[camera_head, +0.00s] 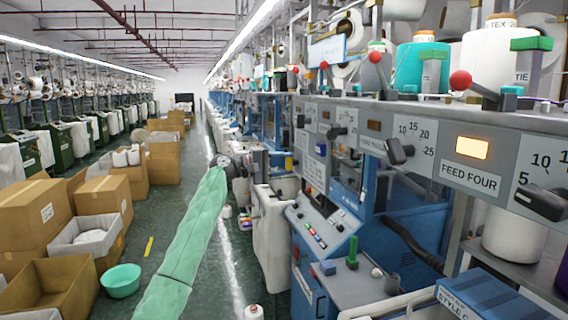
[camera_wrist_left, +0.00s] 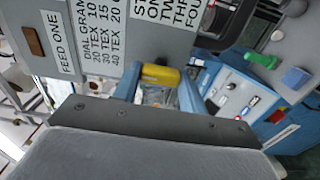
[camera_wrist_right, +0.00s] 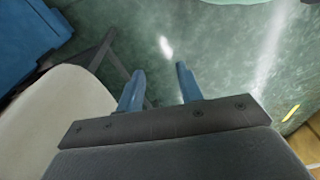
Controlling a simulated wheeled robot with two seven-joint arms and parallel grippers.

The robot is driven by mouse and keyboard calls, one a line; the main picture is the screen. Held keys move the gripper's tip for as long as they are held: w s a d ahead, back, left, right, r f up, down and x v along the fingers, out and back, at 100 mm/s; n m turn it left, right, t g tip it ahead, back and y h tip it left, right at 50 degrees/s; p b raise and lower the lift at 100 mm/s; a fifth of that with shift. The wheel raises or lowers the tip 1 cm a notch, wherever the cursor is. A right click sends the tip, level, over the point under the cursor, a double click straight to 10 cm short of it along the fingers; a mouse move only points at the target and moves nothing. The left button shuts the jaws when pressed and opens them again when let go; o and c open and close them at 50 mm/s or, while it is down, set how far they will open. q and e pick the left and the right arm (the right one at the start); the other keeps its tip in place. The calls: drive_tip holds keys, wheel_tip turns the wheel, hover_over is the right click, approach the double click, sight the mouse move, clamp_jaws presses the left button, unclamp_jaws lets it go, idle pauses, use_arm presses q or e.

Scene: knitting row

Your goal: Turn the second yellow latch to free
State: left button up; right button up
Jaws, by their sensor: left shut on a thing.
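In the left wrist view a yellow latch (camera_wrist_left: 164,77) shows as a short yellow cylinder between the two blue fingers of my left gripper (camera_wrist_left: 158,84). The fingers are shut on it. My right gripper (camera_wrist_right: 160,76) is open and empty above the green floor.
A FEED FOUR panel (camera_head: 470,178) with dials runs along the machine at right. Below it stands a blue console (camera_head: 322,229) with buttons. Cardboard boxes (camera_head: 103,200) and a green basin (camera_head: 122,280) stand on the floor at left.

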use_arm(q)
drive_tip(key=o, duration=0.8)
drive_tip(key=shift+c, duration=0.2)
drive_tip(key=shift+o, duration=1.1)
drive_tip(key=b+v, duration=0.3)
drive_tip(key=v, duration=0.5)
use_arm(e)
wheel_tip(320, 180, up, 10)
drive_tip(key=w+a, duration=0.1)
drive_tip(key=a, duration=0.1)
drive_tip(key=shift+w+a+f, duration=0.2)
drive_tip(key=shift+w+f, duration=0.05)
drive_tip(key=shift+w, duration=0.15)
use_arm(q)
drive_tip(key=shift+w, duration=0.15)
